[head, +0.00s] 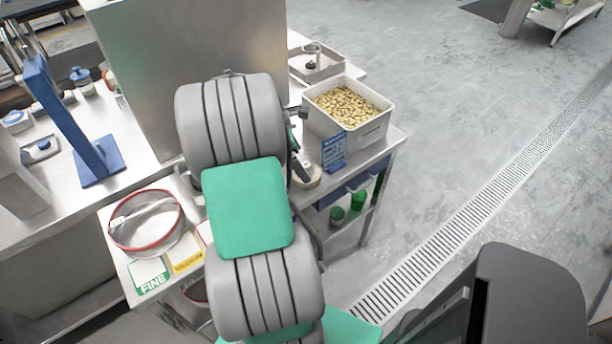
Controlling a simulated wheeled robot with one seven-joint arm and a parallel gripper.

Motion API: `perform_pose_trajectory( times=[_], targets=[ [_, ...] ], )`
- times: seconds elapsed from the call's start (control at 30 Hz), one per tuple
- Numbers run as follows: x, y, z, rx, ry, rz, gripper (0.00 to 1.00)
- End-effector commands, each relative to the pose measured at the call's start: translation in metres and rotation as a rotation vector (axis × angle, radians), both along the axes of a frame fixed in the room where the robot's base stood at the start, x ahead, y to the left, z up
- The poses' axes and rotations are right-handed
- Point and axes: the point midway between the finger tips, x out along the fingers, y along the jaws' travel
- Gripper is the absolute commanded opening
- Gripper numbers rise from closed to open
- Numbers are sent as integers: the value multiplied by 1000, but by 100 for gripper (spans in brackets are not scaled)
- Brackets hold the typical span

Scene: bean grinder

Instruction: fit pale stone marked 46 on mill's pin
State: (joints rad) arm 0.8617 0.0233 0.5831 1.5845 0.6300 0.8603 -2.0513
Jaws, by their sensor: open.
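My arm fills the middle of the head view and hides much of the bench behind it. Part of my gripper (302,166) shows as dark pieces just right of the arm, over the bench. Its jaws are open, though the gap between the fingertips is hard to see. A pale round stone (309,181) lies below the gripper, partly hidden by it and the arm. I cannot read a number on it, nor tell if it touches the fingers. The mill and its pin cannot be made out; they may be behind my arm.
A bin of pale beans (373,127) stands at the bench's right, with a blue sign (334,150) before it. A red-rimmed sieve (112,233) and a FINE card (150,278) are at left. A blue stand (101,175) is farther left. Green cups (357,201) sit on the lower shelf.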

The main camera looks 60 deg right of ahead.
Motion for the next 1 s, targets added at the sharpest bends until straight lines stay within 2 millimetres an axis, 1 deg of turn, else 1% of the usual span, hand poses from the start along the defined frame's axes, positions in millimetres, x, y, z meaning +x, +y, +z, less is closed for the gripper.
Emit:
perform_pose_trajectory(
  times=[0.03,0.3,0.4,0.57,1.0],
  targets=[
    [-3,-1,-7,2,2,-1,100],
    [-15,-13,-48,1,-1,-2,100],
    [-16,-15,-53,-2,-3,-1,100],
    [-16,-15,-54,-1,-4,-1,100],
    [-15,-15,-53,-1,-4,0,65]
  ],
)
